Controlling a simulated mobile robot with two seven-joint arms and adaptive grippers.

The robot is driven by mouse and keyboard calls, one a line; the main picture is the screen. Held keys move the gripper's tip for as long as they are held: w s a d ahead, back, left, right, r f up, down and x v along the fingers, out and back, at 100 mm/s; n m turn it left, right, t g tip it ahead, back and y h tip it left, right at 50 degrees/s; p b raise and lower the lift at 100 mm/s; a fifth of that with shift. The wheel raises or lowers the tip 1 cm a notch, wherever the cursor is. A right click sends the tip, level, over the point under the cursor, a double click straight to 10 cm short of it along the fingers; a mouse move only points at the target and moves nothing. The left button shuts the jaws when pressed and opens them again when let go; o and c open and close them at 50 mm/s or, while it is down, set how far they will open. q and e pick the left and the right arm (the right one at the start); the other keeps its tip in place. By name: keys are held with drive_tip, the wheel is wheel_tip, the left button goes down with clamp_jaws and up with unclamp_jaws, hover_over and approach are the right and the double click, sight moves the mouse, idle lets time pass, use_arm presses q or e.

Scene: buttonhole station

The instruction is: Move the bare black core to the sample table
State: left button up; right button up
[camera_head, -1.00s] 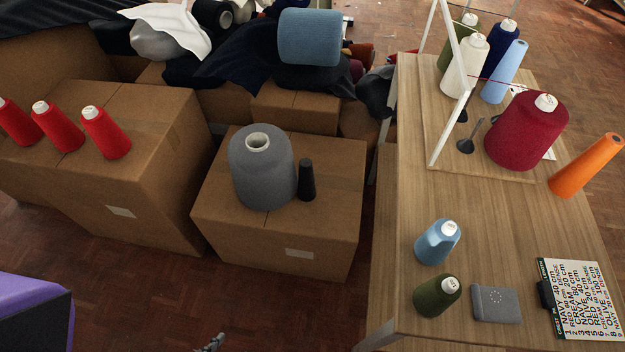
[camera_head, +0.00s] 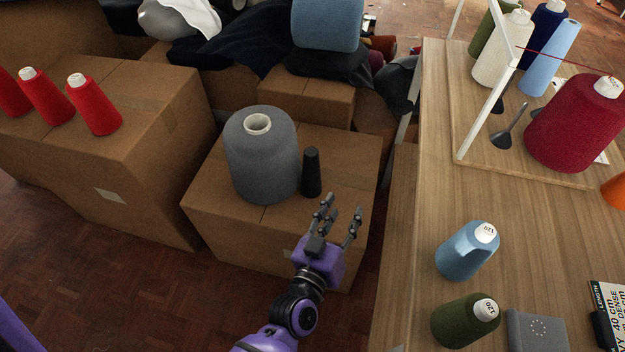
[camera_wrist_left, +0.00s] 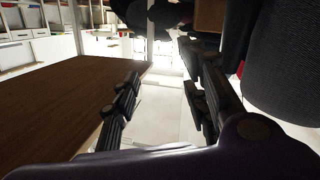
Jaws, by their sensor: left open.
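The bare black core (camera_head: 312,173) stands upright on a cardboard box (camera_head: 235,233), just right of the large grey cone (camera_head: 262,160). My left gripper (camera_head: 341,212) is open and empty in the head view, in front of and slightly right of the core, apart from it. In the left wrist view its spread fingers (camera_wrist_left: 165,88) show with nothing between them, and the grey cone (camera_wrist_left: 285,75) is at the right. I cannot clearly make out the core there. A wooden table (camera_head: 415,270) stands to the right; I cannot tell whether it is the sample table. My right gripper is not in view.
Blue (camera_head: 467,251) and olive (camera_head: 465,321) cones and a grey block (camera_head: 540,332) are on the wooden table's front. A white frame (camera_head: 480,122) and a crimson cone (camera_head: 578,122) stand farther back. Red cones (camera_head: 95,104) stand on a left box. Bare table lies between.

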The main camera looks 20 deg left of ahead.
use_arm(q)
drive_tip(key=w+r+n+t+y+b, duration=0.1)
drive_tip(key=w+n+t+y+b, duration=0.2)
drive_tip(key=w, duration=0.4)
drive_tip(key=g+y, duration=0.3)
drive_tip(key=y, duration=0.4)
approach(313, 168)
drive_tip(key=w, duration=0.3)
drive_tip(key=shift+n, duration=0.3)
drive_tip(key=x, duration=0.3)
drive_tip(key=a+b+x, duration=0.1)
drive_tip(key=x, duration=0.2)
drive_tip(key=shift+a, duration=0.15)
drive_tip(key=shift+w+a+r, duration=0.1)
drive_tip(key=shift+w+a, duration=0.05)
drive_tip(key=shift+w, duration=0.1)
drive_tip(key=shift+c, duration=0.5)
drive_tip(key=c, duration=0.6)
